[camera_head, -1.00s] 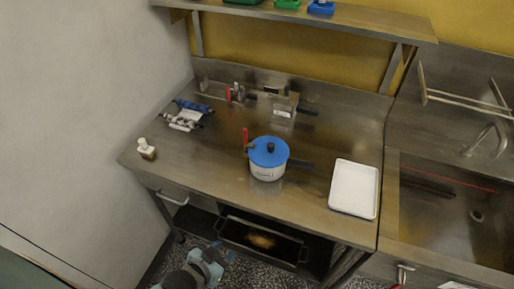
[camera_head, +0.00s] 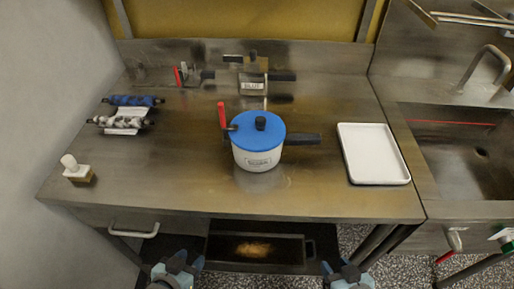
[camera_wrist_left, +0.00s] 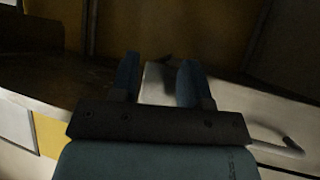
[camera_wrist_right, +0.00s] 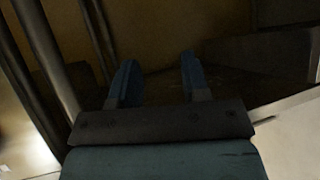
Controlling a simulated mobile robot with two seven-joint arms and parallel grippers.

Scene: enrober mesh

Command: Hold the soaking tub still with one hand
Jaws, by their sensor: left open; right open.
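The soaking tub (camera_head: 257,158) is a white round pot with a label on its front and a blue lid (camera_head: 256,131) with a dark knob. It stands upright near the middle of the steel table, with a dark handle pointing right and a red handle (camera_head: 222,115) upright at its left. My left gripper (camera_head: 178,262) is open and empty below the table's front edge; its fingers show in the left wrist view (camera_wrist_left: 158,80). My right gripper (camera_head: 346,272) is open and empty, also below the front edge; its fingers show in the right wrist view (camera_wrist_right: 156,82). Both are apart from the tub.
A white tray (camera_head: 373,153) lies right of the tub, beside the sink (camera_head: 455,150). A labelled metal box (camera_head: 253,86) stands behind. Blue and grey rollers (camera_head: 128,112) lie at left, near a small bottle (camera_head: 76,170). Bare steel tabletop (camera_head: 180,180) lies left of the tub.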

